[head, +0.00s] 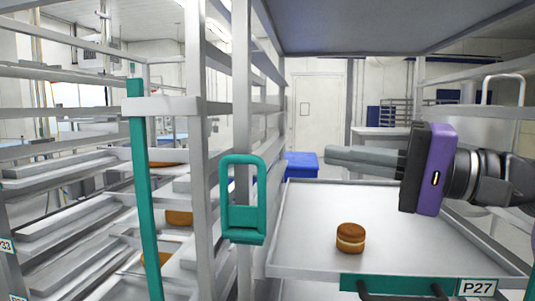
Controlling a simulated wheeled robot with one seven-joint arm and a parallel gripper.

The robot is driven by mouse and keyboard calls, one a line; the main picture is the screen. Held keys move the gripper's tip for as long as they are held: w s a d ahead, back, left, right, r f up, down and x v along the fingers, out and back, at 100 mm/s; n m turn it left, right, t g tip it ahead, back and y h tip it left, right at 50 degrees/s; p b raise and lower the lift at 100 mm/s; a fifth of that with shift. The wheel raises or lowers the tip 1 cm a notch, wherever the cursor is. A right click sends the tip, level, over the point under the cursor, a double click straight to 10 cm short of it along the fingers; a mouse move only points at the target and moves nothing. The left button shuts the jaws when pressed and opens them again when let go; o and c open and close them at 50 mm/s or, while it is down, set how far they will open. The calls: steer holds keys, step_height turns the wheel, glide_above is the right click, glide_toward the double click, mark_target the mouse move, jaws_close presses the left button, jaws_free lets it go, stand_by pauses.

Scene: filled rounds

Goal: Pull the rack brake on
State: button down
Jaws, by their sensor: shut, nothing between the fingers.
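A grey metal rack (204,150) stands left of centre. A long teal bar (145,190) runs down its near side, leaning slightly, through a pale bracket (165,105). A teal loop handle (243,235) sits upright against a rack post to the right of the bar. I cannot tell for sure which teal part is the brake. My gripper (332,155) reaches in from the right, fingers shut and pointing left, empty. It is above the tray's back part and to the right of the loop handle, apart from it.
A metal tray (300,255) labelled P27 holds one filled round (351,238) below my gripper. Shelves with more trays (60,205) fill the left. A blue bin (301,165) stands behind. Rack posts stand between the tray and the teal bar.

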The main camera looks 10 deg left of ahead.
mark_target(257, 161)
steer(key=p+x, duration=0.1)
steer(key=x, duration=0.2)
steer(key=s+p+x, duration=0.1)
steer(key=x, duration=0.2)
steer(key=s+p+x, duration=0.1)
steer(key=x, duration=0.2)
steer(key=shift+w+a+f+p, duration=0.1)
steer(key=shift+a+f+p, duration=0.05)
steer(key=shift+a+p, duration=0.25)
steer(key=shift+s+a+f, duration=0.1)
steer(key=shift+s+f, duration=0.05)
steer(key=shift+s, duration=0.3)
steer(key=shift+s+a+f, duration=0.1)
steer(key=shift+s+f, duration=0.05)
steer(key=shift+s, duration=0.25)
steer(key=shift+s, duration=0.1)
steer(key=s+n+b, duration=0.1)
steer(key=s+n+y+b, duration=0.1)
steer(key=b, duration=0.1)
steer(key=shift+s+f+n, duration=0.3)
steer(key=shift+s+n, duration=0.05)
steer(key=shift+n, duration=0.05)
steer(key=s+f+n+g+y+b, duration=0.3)
steer(key=s+f+n+g+b, duration=0.2)
steer(key=n+b, duration=1)
steer(key=s+f+b, duration=0.3)
steer(key=s+b, duration=0.2)
steer(key=shift+a+n+g, duration=0.15)
steer(key=shift+n+g, duration=0.15)
steer(key=shift+n, duration=0.1)
